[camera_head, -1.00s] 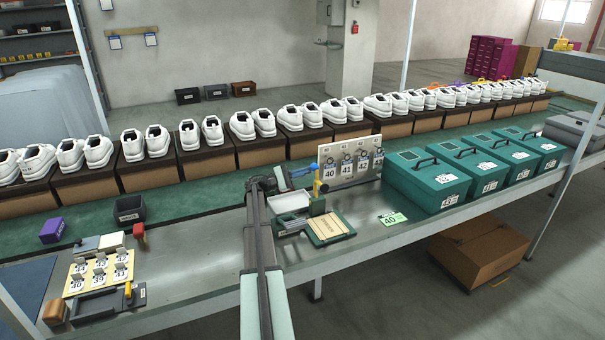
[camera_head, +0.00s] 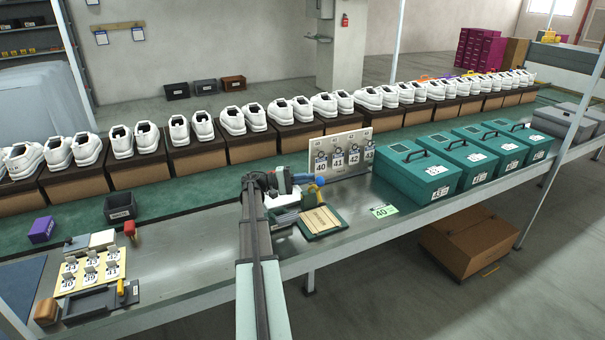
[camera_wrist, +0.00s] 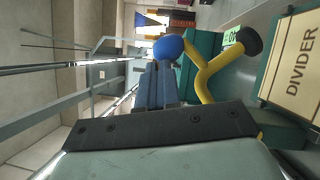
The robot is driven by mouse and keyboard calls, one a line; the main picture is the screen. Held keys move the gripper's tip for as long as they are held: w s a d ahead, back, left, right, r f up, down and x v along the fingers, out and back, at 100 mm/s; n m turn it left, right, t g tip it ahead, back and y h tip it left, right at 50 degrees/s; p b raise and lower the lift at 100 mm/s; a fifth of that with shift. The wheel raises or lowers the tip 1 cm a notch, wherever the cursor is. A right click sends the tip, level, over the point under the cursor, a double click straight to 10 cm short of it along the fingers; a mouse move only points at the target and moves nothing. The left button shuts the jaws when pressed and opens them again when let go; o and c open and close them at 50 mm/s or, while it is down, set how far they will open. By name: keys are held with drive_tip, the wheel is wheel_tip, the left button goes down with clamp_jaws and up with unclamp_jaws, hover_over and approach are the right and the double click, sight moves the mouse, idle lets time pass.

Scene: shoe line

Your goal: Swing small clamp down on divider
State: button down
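The small clamp has a blue ball knob (camera_head: 320,181) and, in the wrist view, a bent yellow arm (camera_wrist: 204,80) with a black pad (camera_wrist: 248,41). The divider (camera_head: 320,219), a tan card lettered DIVIDER in a green frame, lies on the bench; it also shows at the right of the wrist view (camera_wrist: 297,62). Contact with the knob is unclear. In the head view my gripper (camera_head: 287,183) hides part of the clamp.
A board of numbered tags (camera_head: 342,153) stands just behind the divider. A green 40 card (camera_head: 383,211) and teal boxes (camera_head: 418,178) are to the right. A tag tray (camera_head: 88,275) and small tools lie at the left. Bare bench (camera_head: 190,247) lies between.

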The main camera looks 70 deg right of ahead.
drive_tip(key=s+m, duration=0.1)
drive_tip(key=a+f+m+t, duration=0.1)
drive_tip(key=s+a+f+m, duration=0.1)
drive_tip(key=shift+s+a+m+y, duration=0.2)
drive_tip(key=shift+s+m+y, duration=0.1)
drive_tip(key=shift+s, duration=0.05)
drive_tip(key=shift+s+a+f, duration=0.35)
drive_tip(key=shift+s+f, duration=0.05)
drive_tip(key=shift+f, duration=0.1)
approach(321, 188)
drive_tip(key=w+r, duration=0.3)
drive_tip(key=w, duration=0.2)
drive_tip(key=shift+w+a+r, duration=0.1)
drive_tip(key=shift+w+a, duration=0.1)
drive_tip(key=shift+a, duration=0.3)
idle(0.6)
